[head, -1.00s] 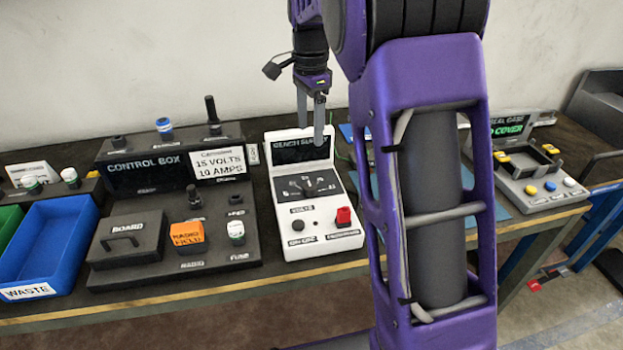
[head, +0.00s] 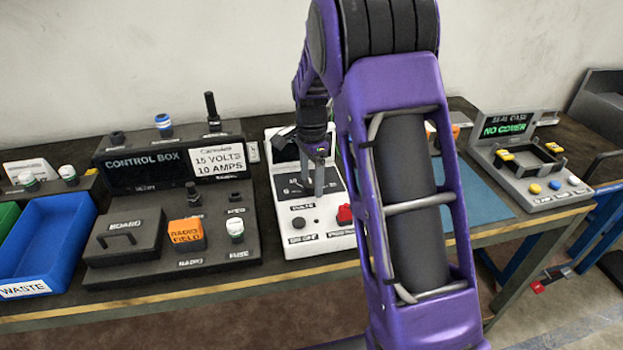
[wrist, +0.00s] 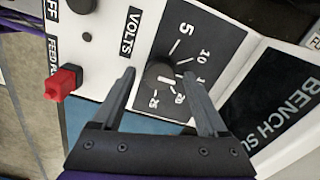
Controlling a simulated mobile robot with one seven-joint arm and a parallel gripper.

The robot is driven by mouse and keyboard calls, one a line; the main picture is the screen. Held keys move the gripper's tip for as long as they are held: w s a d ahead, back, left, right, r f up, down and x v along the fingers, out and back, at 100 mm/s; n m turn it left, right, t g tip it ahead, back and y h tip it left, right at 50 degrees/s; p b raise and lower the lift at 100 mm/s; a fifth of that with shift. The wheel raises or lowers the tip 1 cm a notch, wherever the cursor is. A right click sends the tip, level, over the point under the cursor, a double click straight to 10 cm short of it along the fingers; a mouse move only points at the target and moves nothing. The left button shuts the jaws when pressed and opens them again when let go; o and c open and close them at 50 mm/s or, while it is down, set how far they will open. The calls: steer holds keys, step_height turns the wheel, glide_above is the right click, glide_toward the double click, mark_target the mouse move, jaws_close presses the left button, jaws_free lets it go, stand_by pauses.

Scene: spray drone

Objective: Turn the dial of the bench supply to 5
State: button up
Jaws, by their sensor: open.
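The white bench supply (head: 318,243) stands on the bench, partly behind my arm in the head view. Its dark VOLTS dial (wrist: 159,74) shows in the wrist view, with numbers 5 to 25 printed around it. A pale mark on the knob seems to face the 15–20 side, but I cannot tell exactly. My gripper (head: 312,190) is open and points down over the dial panel. In the wrist view its fingertips (wrist: 159,68) lie on either side of the knob; contact is not clear. The fingers hide part of the dial in the head view.
A red switch (wrist: 63,82) and a black knob (wrist: 82,5) sit on the supply's front. The control box (head: 140,172) stands left of the supply, the seal case (head: 550,195) at right. A blue WASTE bin (head: 45,245) is far left.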

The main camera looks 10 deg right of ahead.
jaws_close()
stand_by(0.3)
steer(key=shift+n, duration=0.3)
steer(key=n+p, duration=0.1)
steer(key=n, duration=0.2)
steer(key=shift+r+n, duration=0.1)
steer(key=shift+n, duration=0.2)
steer(key=n, duration=0.3)
steer(key=shift+n+p, duration=0.3)
steer(key=n, duration=0.4)
steer(key=shift+w, duration=0.1)
steer(key=shift+a+n+p, duration=0.1)
steer(key=shift+n+p, duration=0.35)
steer(key=shift+n, duration=1.75)
